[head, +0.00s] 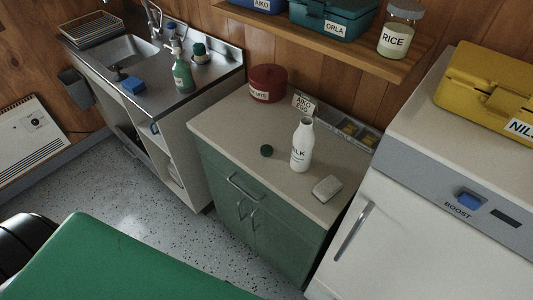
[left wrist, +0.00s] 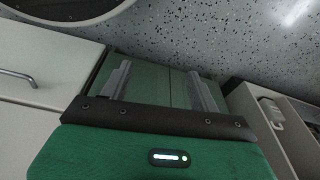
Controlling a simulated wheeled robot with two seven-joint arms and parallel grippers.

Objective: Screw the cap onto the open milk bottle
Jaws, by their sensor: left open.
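The white milk bottle (head: 301,145) stands upright on the worktop of a green cabinet (head: 217,124). Its neck is narrow and no cap shows on it. A small dark green cap (head: 266,151) lies on the worktop to the left of the bottle, apart from it. My left gripper (left wrist: 162,85) shows in the left wrist view, with its two grey fingers wide apart and nothing between them. A green cabinet front shows beyond the fingers. The head view does not show the left gripper's fingers. My right gripper is in neither view.
A red tin (head: 267,83), a small card (head: 304,104) and a divided tray (head: 368,138) stand behind the bottle. A pale block (head: 327,187) lies to its right front. A shelf (head: 330,41) hangs above the back. The worktop's front left is clear.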

